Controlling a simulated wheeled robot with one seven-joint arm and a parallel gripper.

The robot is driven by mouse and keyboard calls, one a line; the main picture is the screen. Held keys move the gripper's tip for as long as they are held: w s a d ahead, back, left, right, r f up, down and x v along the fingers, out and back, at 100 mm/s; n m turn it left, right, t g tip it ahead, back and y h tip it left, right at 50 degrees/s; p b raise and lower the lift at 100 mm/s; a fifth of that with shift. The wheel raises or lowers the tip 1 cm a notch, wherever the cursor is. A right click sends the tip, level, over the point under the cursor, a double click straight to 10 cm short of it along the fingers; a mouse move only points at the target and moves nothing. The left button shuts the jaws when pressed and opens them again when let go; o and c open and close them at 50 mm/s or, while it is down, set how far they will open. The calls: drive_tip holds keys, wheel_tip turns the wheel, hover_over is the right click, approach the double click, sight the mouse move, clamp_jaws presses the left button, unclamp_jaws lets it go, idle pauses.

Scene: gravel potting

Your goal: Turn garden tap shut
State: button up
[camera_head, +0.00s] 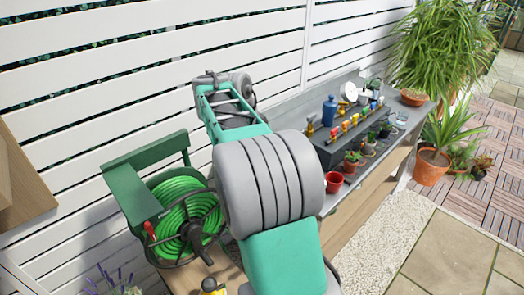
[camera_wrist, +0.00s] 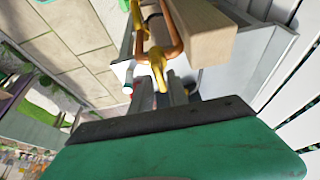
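The garden tap (camera_wrist: 158,58) is a brass-yellow fitting on a bent copper pipe (camera_wrist: 174,30), seen at the top middle of the wrist view beside a wooden post. My gripper (camera_wrist: 162,88) points at it, with its two grey fingers a little apart. The lower yellow part of the tap shows between the fingertips. I cannot tell whether the fingers touch it. The tap and my gripper do not show in the head view, where my arm fills the middle.
A wooden post (camera_wrist: 205,32) stands right by the tap. In the head view a green hose reel (camera_head: 186,222) is left of my arm. A grey potting bench (camera_head: 345,190) with bottles and small pots is to the right. A white slatted fence (camera_head: 130,60) runs behind.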

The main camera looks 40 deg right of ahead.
drive_tip(key=shift+o, duration=1.2)
drive_tip(key=p+v, duration=0.2)
drive_tip(key=v, duration=0.5)
drive_tip(key=shift+a+r, duration=0.2)
drive_tip(key=shift+r, duration=0.15)
drive_tip(key=s+a+f+n+t+y, duration=0.1)
drive_tip(key=s+a+f+n, duration=0.2)
drive_tip(key=a+n, duration=0.3)
drive_tip(key=s+a+f+n+t+y, duration=0.1)
drive_tip(key=s+a+f+n, duration=0.3)
drive_tip(key=a, duration=0.8)
drive_tip(key=s+a+f+n+t+y, duration=0.1)
drive_tip(key=s+a+f+n+y, duration=0.1)
drive_tip(key=a+n, duration=0.6)
wheel_tip(320, 180, down, 2)
drive_tip(key=shift+s+a+f+t+y, duration=0.1)
drive_tip(key=shift+s+a+t+y, duration=0.2)
drive_tip(key=shift+s+a, duration=0.55)
